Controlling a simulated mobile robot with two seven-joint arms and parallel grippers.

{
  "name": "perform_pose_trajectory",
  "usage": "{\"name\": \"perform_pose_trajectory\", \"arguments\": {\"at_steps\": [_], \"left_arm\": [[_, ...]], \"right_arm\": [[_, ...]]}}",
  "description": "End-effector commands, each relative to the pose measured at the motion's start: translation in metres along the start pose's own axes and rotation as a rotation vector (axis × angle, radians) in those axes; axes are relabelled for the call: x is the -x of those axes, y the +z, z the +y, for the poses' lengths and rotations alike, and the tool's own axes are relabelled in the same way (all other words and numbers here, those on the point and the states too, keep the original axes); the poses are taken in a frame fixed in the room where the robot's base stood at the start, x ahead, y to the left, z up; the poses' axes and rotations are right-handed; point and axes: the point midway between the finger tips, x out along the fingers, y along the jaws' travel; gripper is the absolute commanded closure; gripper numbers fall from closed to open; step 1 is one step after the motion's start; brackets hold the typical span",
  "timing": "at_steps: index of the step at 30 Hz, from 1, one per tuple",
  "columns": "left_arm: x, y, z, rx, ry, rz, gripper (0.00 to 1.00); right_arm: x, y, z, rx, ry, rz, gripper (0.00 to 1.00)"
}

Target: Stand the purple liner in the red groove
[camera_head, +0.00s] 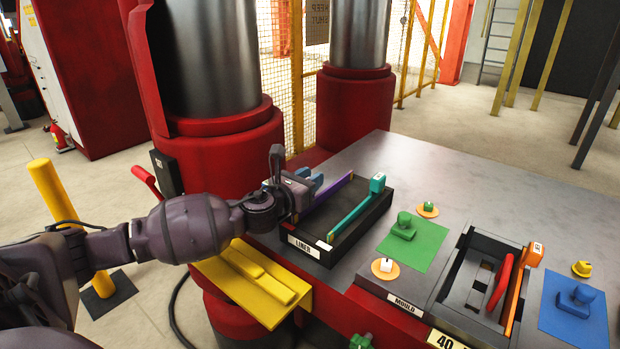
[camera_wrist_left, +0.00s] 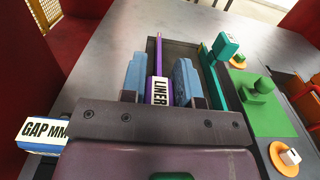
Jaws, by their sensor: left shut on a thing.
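The purple liner (camera_head: 333,188) is a long thin strip at the left side of the black liner tray (camera_head: 328,256). My left gripper (camera_head: 312,181) is over the tray's back left part, shut on the liner. In the left wrist view the liner's labelled block (camera_wrist_left: 158,91) sits between my blue fingertips (camera_wrist_left: 160,82), and its strip runs away beyond them. The mould (camera_head: 452,291) is at the right of the table, with a red curved piece (camera_head: 501,281) and an orange liner (camera_head: 519,295). I cannot make out a red groove. My right gripper is not in view.
A teal liner (camera_head: 356,211) lies along the tray's right side, close to my gripper. A green mat (camera_head: 428,245) with a green knobbed piece (camera_head: 404,228) lies between tray and mould. Thick red press columns (camera_head: 225,150) stand behind my left arm. The table's back middle is clear.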

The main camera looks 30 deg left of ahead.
Motion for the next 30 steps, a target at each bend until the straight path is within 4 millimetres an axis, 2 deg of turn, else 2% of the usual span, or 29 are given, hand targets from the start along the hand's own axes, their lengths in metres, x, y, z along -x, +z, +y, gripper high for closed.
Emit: {"name": "perform_pose_trajectory", "arguments": {"at_steps": [26, 27, 30], "left_arm": [[-0.0005, -0.0002, 0.0, -0.001, 0.0, -0.004, 1.0], [-0.0005, -0.0003, -0.0001, -0.001, 0.0, -0.004, 0.67], [-0.0004, -0.0007, -0.0001, -0.001, 0.0, -0.003, 0.51]], "right_arm": [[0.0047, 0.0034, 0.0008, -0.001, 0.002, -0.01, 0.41], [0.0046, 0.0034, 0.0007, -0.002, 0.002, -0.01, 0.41], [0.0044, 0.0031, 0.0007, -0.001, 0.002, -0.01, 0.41]]}}
